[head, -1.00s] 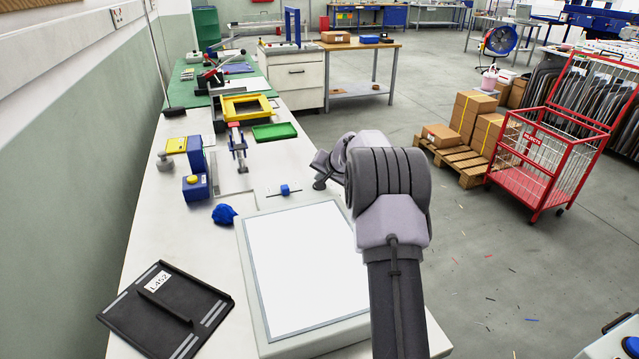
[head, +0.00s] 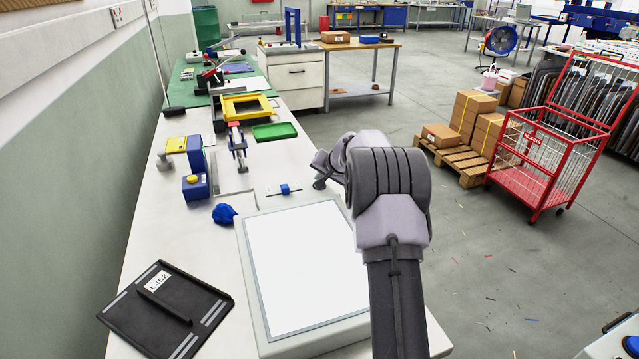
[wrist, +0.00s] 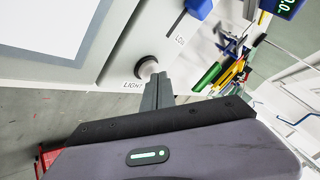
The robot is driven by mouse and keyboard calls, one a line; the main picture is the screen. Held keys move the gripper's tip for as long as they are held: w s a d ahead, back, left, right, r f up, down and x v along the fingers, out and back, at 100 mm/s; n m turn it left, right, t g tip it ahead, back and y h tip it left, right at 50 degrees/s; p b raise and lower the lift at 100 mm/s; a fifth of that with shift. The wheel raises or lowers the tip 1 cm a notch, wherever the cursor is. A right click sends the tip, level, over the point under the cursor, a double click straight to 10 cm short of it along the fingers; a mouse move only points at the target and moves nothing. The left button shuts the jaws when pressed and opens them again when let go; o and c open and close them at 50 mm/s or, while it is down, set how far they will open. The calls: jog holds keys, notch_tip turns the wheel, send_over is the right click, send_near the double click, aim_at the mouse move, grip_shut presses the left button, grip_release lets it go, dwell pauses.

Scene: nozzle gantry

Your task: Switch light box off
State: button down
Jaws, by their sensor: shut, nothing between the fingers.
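The light box (head: 300,265) lies on the white bench, its panel bright white in the head view. In the wrist view its lit panel (wrist: 45,25) shows at the upper left.
A black board marked L452 (head: 165,308) lies to the left. A small blue slider (head: 285,189) sits beyond the box's far edge. A red cage trolley (head: 550,160) stands on the floor at right.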

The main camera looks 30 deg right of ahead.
jog(key=shift+f+b, duration=0.45)
jog(key=shift+r, duration=0.45)
notch_tip(320, 180, up, 6)
jog(key=p, duration=0.4)
jog(key=shift+r+p, duration=0.15)
jog(key=shift+p, duration=0.25)
